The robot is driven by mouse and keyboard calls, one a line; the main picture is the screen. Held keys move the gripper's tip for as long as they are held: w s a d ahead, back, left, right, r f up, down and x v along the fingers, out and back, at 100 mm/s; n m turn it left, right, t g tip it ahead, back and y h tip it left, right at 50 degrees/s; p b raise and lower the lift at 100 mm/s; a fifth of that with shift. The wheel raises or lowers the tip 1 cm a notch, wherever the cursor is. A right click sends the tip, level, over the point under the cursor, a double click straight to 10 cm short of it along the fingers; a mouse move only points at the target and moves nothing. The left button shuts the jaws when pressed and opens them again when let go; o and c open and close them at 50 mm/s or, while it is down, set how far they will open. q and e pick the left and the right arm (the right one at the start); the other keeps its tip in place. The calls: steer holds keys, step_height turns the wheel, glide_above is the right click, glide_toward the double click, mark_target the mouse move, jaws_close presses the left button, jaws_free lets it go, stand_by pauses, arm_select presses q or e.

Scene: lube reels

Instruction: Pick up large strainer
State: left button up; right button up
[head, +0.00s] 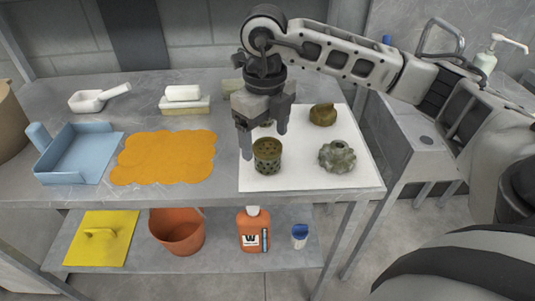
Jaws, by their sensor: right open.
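The strainer (267,157), an olive-brown cylinder with holes in its side, stands upright at the front left of a white mat (305,182) on the metal table. My right gripper (264,143) points down from above, just behind and over the strainer. Its fingers are spread, one at the strainer's left side and one towards its back right. I cannot tell whether they touch it. The gripper holds nothing. My left gripper is not in view.
A lumpy green part (337,157) and a brown part (323,114) are on the mat. Another part behind my gripper is mostly hidden. An orange cloth (165,158) and blue dustpan (75,154) lie left. The lower shelf holds an orange bucket (177,234) and bottle (253,230).

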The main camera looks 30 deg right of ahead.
mark_target(268, 146)
steer(key=f, duration=0.3)
steer(key=f+p, duration=0.1)
steer(key=shift+d+f, duration=0.4)
steer(key=shift+f, duration=0.45)
steer(key=c, duration=1.2)
steer(key=shift+r, duration=0.1)
